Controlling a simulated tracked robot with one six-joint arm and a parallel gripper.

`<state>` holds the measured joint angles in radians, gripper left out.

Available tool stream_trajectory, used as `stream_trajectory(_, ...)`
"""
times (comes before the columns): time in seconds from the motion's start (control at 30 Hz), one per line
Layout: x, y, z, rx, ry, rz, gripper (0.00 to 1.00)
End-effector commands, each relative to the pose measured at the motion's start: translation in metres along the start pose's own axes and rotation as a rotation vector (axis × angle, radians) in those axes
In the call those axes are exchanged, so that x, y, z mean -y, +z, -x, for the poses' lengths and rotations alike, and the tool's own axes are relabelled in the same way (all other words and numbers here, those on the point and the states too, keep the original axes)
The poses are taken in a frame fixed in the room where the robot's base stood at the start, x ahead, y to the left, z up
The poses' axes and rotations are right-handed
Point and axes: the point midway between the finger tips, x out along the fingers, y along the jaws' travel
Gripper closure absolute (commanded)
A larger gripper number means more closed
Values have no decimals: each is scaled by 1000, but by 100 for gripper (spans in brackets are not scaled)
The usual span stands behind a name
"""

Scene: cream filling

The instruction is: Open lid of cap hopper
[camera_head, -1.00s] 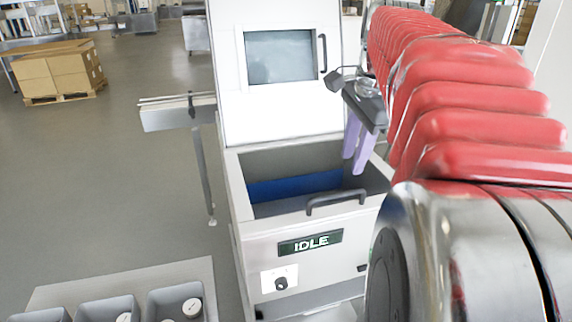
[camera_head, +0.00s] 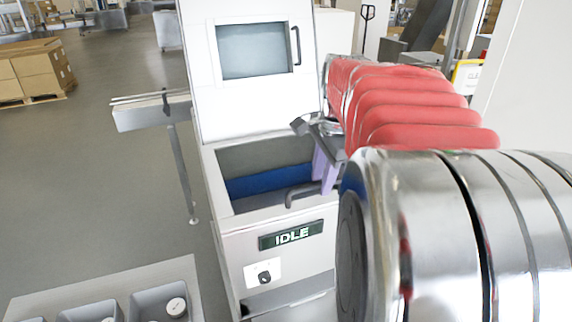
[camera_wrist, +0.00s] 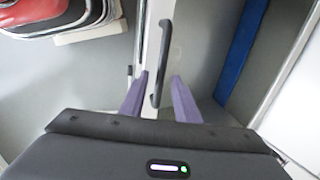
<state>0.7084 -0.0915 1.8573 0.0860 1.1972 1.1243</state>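The cap hopper (camera_head: 226,262) is a white machine with an "IDLE" sign on its front. Its box shows an interior with a blue band (camera_head: 265,181); I cannot tell whether a clear lid covers it. A dark bar handle (camera_head: 300,192) is at the box's front top edge, its right end partly hidden by my arm. In the wrist view, the handle (camera_wrist: 164,45) runs up from between the purple fingers. My gripper (camera_wrist: 160,78) is open, with one finger on each side of the handle's near end. Contact with the handle is not visible.
A white upright panel (camera_head: 200,65) with a window and side handle stands behind the box. A flat chute (camera_head: 135,117) projects left on a leg. Grey bins (camera_head: 92,312) with round white pieces lie at lower left.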

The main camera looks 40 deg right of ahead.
Motion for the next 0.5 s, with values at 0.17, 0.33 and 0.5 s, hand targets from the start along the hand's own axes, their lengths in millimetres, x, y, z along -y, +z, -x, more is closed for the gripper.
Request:
stream_trajectory(0.17, 0, 0, 0, 0, 0, 0, 78)
stream_trajectory(0.33, 0, 0, 0, 0, 0, 0, 90)
stream_trajectory(0.5, 0, 0, 0, 0, 0, 0, 100)
